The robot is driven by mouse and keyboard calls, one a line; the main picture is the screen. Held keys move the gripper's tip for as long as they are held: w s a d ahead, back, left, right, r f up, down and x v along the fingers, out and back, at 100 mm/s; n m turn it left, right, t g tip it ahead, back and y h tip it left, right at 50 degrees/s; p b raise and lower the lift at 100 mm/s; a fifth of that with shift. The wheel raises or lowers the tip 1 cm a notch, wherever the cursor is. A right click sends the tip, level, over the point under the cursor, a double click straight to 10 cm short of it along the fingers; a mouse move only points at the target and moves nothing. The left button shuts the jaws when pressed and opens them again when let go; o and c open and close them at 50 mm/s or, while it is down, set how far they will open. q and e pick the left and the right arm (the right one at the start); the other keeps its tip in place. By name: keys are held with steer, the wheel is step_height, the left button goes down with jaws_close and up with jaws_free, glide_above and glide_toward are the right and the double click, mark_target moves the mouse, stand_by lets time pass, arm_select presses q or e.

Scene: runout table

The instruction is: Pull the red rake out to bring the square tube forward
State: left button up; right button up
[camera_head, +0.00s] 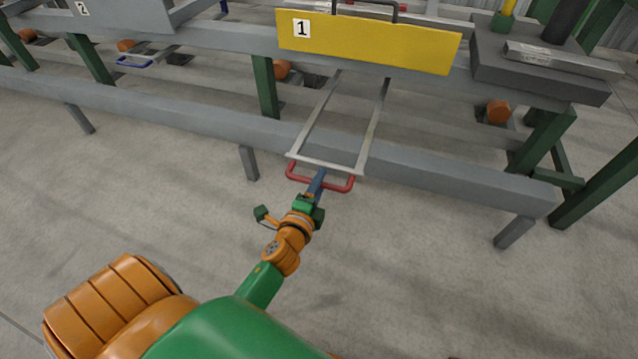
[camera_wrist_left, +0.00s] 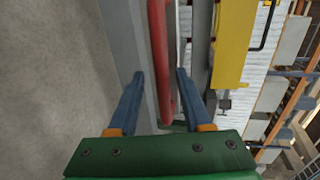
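The red rake handle (camera_head: 342,187) is a U-shaped bar at the front of a grey two-rod frame (camera_head: 372,128), which runs back under the yellow panel marked 1. My left gripper (camera_head: 317,183) is at the handle, near its middle. In the left wrist view its two blue fingers (camera_wrist_left: 160,76) are apart, with the red handle (camera_wrist_left: 158,45) between them and a gap showing on each side. The far ends of the rods are hidden behind the panel. I cannot make out the square tube with certainty. My right gripper is not in view.
A yellow panel (camera_head: 370,45) stands above the rods and also shows in the left wrist view (camera_wrist_left: 232,45). A long grey rail (camera_head: 440,168) crosses beneath the rods. A dark platform (camera_head: 520,78) bearing a metal bar (camera_head: 560,60) is at right. The front floor is clear.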

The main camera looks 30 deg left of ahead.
arm_select(q)
steer(key=p+v, duration=0.1)
steer(key=v, duration=0.6)
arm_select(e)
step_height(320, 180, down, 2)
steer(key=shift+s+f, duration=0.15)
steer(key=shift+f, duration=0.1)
